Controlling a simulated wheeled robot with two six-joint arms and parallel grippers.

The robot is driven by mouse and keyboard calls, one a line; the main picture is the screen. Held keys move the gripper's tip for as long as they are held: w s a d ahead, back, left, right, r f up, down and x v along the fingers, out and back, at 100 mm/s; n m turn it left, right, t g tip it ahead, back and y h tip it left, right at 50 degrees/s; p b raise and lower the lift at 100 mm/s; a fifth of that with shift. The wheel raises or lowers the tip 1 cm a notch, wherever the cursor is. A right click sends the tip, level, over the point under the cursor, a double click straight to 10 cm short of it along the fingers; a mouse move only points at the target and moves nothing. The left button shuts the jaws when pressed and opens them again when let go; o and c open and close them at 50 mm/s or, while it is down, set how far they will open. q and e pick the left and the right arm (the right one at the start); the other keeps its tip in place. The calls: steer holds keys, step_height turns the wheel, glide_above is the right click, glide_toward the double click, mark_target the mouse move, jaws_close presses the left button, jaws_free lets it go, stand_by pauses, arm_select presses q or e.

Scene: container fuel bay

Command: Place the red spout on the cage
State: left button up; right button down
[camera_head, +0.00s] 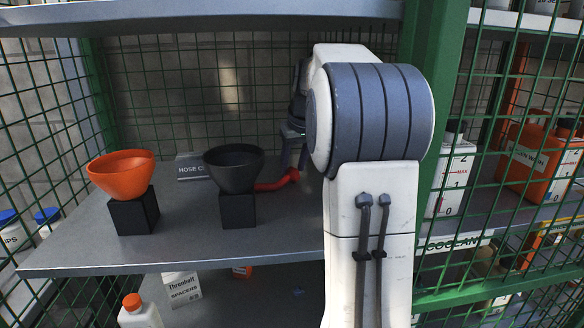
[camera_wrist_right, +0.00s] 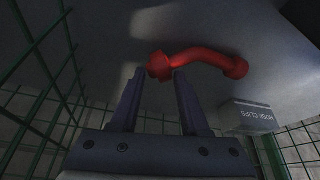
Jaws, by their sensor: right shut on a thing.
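The red spout (camera_head: 276,183) is a bent tube at the shelf's surface, partly hidden behind the black funnel. My right gripper (camera_head: 293,164) reaches down at its right end, mostly hidden behind my own arm. In the right wrist view the gripper (camera_wrist_right: 159,74) is shut on the near, thicker end of the red spout (camera_wrist_right: 205,56), and the tube extends to the right. I cannot tell whether the spout touches the shelf. The cage (camera_head: 240,50) is green wire mesh around the shelf bay. My left gripper is not in view.
An orange funnel (camera_head: 122,176) and a black funnel (camera_head: 234,170) stand on black blocks on the grey shelf (camera_head: 190,232). A hose clips label block (camera_head: 191,166) sits behind; it also shows in the wrist view (camera_wrist_right: 248,116). A green post (camera_head: 441,120) rises at the right.

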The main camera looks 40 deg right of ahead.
steer(key=shift+r, duration=0.15)
steer(key=r, duration=0.2)
steer(key=r+p, duration=0.1)
steer(key=shift+w+a, duration=0.3)
steer(key=shift+a, duration=0.05)
steer(key=w+a, duration=0.3)
steer(key=a, duration=0.1)
steer(key=w+a+p, duration=0.1)
steer(key=w+a, duration=0.3)
steer(key=a, duration=0.1)
steer(key=w+a, duration=0.3)
steer(key=a, duration=0.1)
steer(key=shift+w+a+p, duration=0.25)
steer(key=shift+a+p, duration=0.05)
